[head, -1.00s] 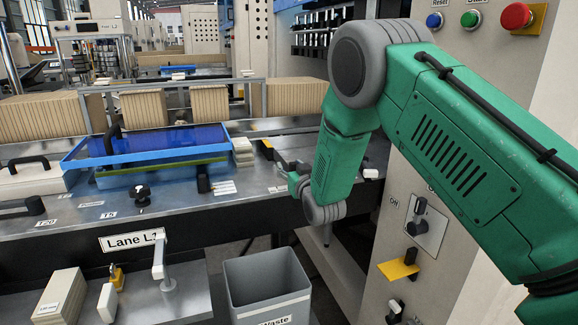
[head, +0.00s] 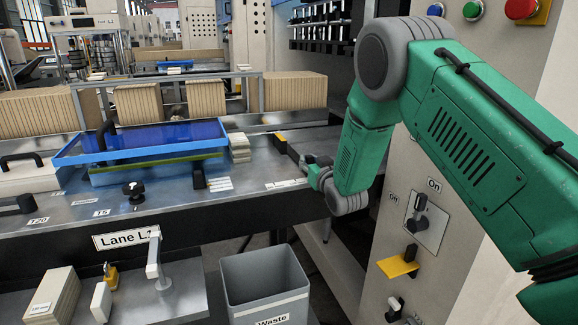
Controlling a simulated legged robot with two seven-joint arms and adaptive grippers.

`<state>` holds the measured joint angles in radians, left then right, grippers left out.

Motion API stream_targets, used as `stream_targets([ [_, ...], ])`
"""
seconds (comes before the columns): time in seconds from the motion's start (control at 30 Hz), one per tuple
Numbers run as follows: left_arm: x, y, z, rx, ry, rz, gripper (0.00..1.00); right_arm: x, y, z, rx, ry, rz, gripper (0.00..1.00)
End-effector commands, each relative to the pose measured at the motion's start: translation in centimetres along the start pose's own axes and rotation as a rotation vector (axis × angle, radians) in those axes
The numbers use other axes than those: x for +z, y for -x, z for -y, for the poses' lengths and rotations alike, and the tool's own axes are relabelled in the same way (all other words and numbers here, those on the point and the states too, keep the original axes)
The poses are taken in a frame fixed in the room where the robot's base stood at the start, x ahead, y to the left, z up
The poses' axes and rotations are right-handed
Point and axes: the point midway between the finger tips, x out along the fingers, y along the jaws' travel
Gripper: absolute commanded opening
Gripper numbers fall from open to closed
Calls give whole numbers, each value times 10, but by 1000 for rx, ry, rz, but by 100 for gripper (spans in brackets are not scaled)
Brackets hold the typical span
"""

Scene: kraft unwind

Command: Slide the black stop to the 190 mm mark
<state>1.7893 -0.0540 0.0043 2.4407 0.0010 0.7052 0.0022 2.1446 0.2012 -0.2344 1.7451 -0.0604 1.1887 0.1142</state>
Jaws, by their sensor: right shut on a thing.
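The black stop (head: 290,150), a dark bar with a yellow patch at its far end, lies on the grey metal bench top towards its right end. My right gripper (head: 306,162) reaches in from the right and is shut on the near end of the stop. The fingers are small in the picture, and part of the grip is hidden. A pale scale strip (head: 286,184) lies on the bench just in front of the gripper. Its marks are too small to read, so the stop's position in millimetres cannot be told. My left gripper is not in view.
A blue-framed tray cover (head: 140,155) and a pale stack (head: 240,147) stand left of the stop. A small black block (head: 198,177) stands near the front edge. A beige cabinet (head: 440,190) with switches is close on the right. A grey waste bin (head: 265,285) stands below.

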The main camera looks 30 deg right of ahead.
Motion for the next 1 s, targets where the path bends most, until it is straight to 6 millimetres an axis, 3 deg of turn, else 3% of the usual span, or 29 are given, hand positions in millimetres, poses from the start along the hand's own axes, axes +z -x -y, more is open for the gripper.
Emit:
stream_targets([
  [0.1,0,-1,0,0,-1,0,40,-4,0,-12,1,0,-11,0],
  [0.4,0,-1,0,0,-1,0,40,-5,0,-10,2,4,-8,0],
  [0.43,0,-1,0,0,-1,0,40,-5,0,-9,1,4,-8,23],
  [0.47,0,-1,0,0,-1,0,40,-5,0,-9,1,3,-8,34],
  [0.5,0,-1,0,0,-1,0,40,-4,0,-10,0,3,-8,38],
  [0.83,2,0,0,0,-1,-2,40,0,-1,-11,-2,1,-2,38],
  [1.0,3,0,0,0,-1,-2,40,-1,20,-11,-2,1,-2,38],
])
